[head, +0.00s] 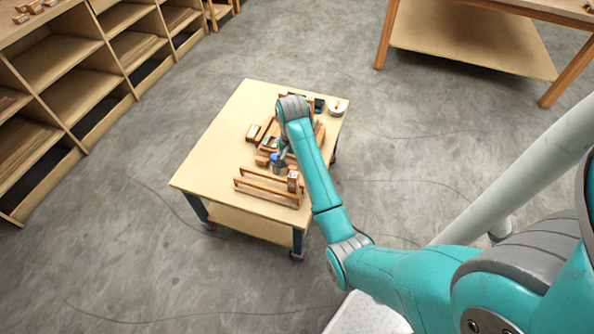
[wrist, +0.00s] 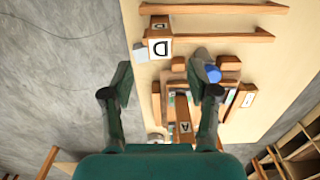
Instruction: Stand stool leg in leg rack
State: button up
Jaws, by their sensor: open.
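My gripper (wrist: 158,78) is open, its fingers spread wide, with no object held between them. In the head view my gripper is low over the table, largely hidden by my arm. Two long wooden rails (wrist: 215,38), likely the leg rack, lie along the table's front; they also show in the head view (head: 262,187). A wooden post (wrist: 158,27) with a white end label "D" is at one end of the rails. Another wooden piece (wrist: 184,138) labelled "A" is beyond the fingers. I cannot tell which piece is the stool leg.
A blue-topped object (wrist: 212,73) is close by the right finger in the wrist view. Other wooden parts crowd the middle of the table (head: 215,165), and a round white container (head: 337,107) stands at its back right. The table's left side is clear. Shelves (head: 75,85) stand at left.

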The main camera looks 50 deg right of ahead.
jog(key=shift+r, duration=0.15)
jog(key=s+a+f+n+t+h, duration=0.1)
jog(key=s+a+f+n+t, duration=0.15)
jog(key=a+f, duration=0.25)
jog(key=s+a+f+n+t, duration=0.1)
jog(key=s+a+f, duration=0.2)
jog(key=a+f, duration=0.25)
jog(key=s+a+f+n+t, duration=0.2)
jog(key=s+a+n+t, duration=0.1)
jog(key=s+a, duration=0.6)
jog(key=s+a+r+n+t, duration=0.45)
jog(key=s+r, duration=0.45)
jog(key=s, duration=0.4)
jog(key=s+a+r+n+t, duration=0.1)
jog(key=s+r, duration=0.3)
jog(key=r, duration=0.4)
jog(key=s+a+r+n+t+y, duration=0.1)
jog(key=s+a+r+t, duration=0.1)
jog(key=s+r, duration=0.3)
notch_tip(320, 180, up, 4)
jog(key=shift+a+f+n+t, duration=0.15)
jog(key=shift+a+n+t, duration=0.25)
jog(key=shift+t, duration=0.1)
